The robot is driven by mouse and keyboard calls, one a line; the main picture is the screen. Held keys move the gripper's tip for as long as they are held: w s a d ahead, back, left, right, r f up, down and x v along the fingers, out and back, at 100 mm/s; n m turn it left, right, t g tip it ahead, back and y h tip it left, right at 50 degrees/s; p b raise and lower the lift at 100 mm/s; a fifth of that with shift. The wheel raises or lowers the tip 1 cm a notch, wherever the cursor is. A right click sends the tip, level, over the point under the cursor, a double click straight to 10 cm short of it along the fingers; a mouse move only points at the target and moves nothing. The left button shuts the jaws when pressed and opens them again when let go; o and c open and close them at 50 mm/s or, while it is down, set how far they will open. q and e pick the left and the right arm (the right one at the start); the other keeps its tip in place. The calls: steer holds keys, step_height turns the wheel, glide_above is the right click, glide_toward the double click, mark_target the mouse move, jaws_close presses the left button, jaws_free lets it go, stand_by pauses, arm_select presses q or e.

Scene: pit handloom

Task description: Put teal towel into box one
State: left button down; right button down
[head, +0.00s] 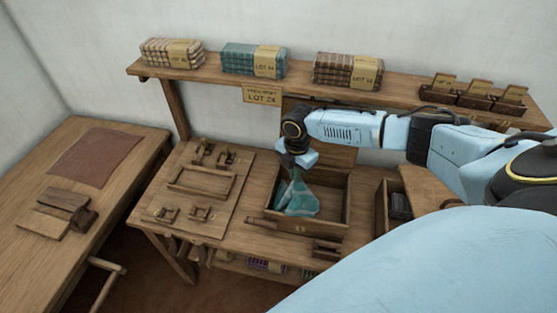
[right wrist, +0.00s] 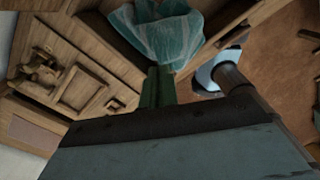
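The teal towel (head: 297,198) hangs bunched from my right gripper (head: 296,164), its lower part spread inside an open wooden box (head: 340,226) on the middle table. In the right wrist view the towel (right wrist: 158,35) hangs just beyond the gripper, with a narrow dark green fold (right wrist: 158,86) near the fingers. The right gripper looks shut on the towel's top, above the box; the fingertips are mostly hidden. I see no label that names the box as box one. My left gripper is not in the head view.
A shelf (head: 213,76) behind holds folded cloth stacks (head: 254,60) and small card holders (head: 475,93). A second open box (head: 382,208) stands to the right. A board with wooden fittings (head: 203,183) lies left of the towel's box. A side table (head: 128,181) stands at far left.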

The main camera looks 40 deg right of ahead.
steer(key=s+d+f+b, duration=0.2)
steer(key=d+f+b, duration=0.2)
steer(key=f, duration=0.3)
steer(key=shift+d+f, duration=0.25)
steer(key=shift+d, duration=0.55)
steer(key=c, duration=1.6)
jaws_free()
steer(key=shift+o, duration=0.3)
steer(key=o, duration=0.5)
steer(key=shift+o, duration=0.6)
steer(key=o, duration=0.6)
steer(key=shift+o, duration=0.2)
steer(key=shift+r, duration=0.1)
